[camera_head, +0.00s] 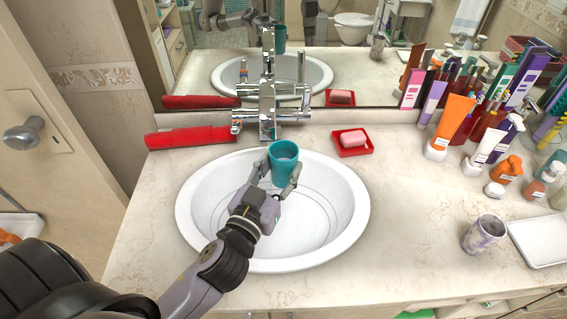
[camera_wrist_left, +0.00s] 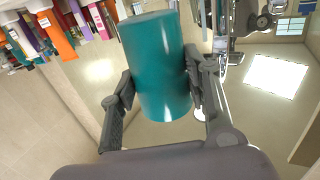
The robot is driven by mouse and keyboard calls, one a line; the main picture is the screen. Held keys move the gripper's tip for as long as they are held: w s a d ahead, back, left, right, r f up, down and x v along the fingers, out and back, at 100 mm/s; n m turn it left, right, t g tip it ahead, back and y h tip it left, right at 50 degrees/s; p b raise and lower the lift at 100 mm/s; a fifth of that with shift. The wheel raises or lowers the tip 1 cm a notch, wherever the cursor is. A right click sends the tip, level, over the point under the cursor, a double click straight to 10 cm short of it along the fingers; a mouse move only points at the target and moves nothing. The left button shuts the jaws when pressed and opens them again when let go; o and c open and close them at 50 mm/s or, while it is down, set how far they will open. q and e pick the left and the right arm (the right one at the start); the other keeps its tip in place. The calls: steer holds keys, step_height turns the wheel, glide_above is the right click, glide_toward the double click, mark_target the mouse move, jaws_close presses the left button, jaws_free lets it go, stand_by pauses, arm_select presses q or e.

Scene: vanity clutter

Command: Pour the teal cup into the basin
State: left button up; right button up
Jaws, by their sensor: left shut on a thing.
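The teal cup (camera_head: 284,160) is held over the back part of the white oval basin (camera_head: 187,205). It looks close to upright in the head view, with its open mouth facing up. My left gripper (camera_head: 274,176) is shut on the cup, one finger on each side. In the left wrist view the teal cup (camera_wrist_left: 157,65) sits between both fingers of the left gripper (camera_wrist_left: 160,92). The inside of the cup is too small to tell what it holds. My right gripper is in neither view.
A chrome faucet (camera_head: 268,105) stands just behind the cup. Bottles and tubes (camera_head: 452,120) crowd the right; a patterned cup (camera_head: 484,234) and white tray (camera_head: 540,240) lie nearer.

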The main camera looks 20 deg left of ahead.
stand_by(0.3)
arm_select(q)
steer(key=shift+d+f+h, duration=0.2)
steer(key=shift+h, duration=0.1)
step_height(320, 180, down, 6)
steer(key=s+m+g+h+p, duration=0.1)
steer(key=m+g+h+p, duration=0.15)
steer(key=m+h, duration=0.5)
steer(key=a+r+m+g+h, duration=0.1)
steer(key=a+r+h, duration=0.3)
steer(key=a, duration=0.6)
steer(key=shift+w+a+r+g+h+p, duration=0.15)
steer(key=shift+w+g+h+p, duration=0.15)
steer(key=shift+g, duration=0.55)
